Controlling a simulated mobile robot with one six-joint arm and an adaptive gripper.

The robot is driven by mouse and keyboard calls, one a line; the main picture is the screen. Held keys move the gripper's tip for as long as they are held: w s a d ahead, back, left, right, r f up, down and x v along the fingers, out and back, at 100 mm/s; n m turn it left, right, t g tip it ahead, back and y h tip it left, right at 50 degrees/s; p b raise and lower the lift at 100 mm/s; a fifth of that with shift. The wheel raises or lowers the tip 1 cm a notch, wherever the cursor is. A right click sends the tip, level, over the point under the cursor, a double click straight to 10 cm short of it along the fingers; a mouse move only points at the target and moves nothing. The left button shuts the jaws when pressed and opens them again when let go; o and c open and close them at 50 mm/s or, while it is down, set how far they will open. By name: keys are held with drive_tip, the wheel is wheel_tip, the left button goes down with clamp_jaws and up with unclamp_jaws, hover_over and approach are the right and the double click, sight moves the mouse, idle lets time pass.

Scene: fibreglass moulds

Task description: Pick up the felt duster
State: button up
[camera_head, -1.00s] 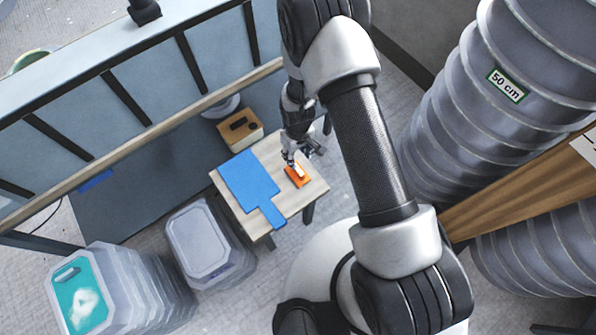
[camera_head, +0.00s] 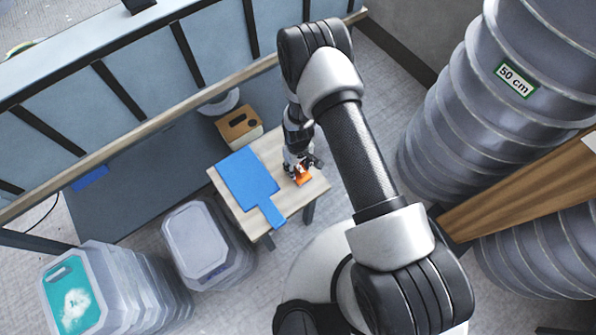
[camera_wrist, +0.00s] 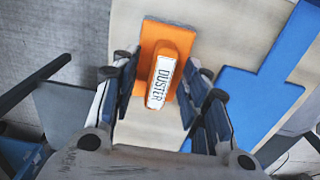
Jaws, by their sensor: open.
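The felt duster (camera_wrist: 160,82) lies on the small wooden table in the wrist view. It has an orange base and a raised handle with a white "DUSTER" label. It also shows as an orange patch in the head view (camera_head: 304,179), partly hidden by my gripper (camera_head: 300,168). In the wrist view my gripper (camera_wrist: 164,88) is open, with one finger on each side of the duster. The fingers look apart from the handle; I cannot tell whether they touch the base.
A blue paddle-shaped sheet (camera_head: 247,180) lies on the table (camera_head: 285,205), close to the duster. A wooden box (camera_head: 238,125) stands behind the table. Lidded tubs (camera_head: 198,240) stand at the left, and large ribbed grey cylinders (camera_head: 470,110) at the right.

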sight(298, 166)
drive_tip(key=shift+c, duration=0.4)
clamp_jaws()
drive_tip(key=shift+r, duration=0.2)
wheel_tip(298, 166, up, 20)
drive_tip(key=p, duration=0.5)
drive_tip(key=shift+f, duration=0.1)
drive_tip(key=c, duration=0.6)
unclamp_jaws()
clamp_jaws()
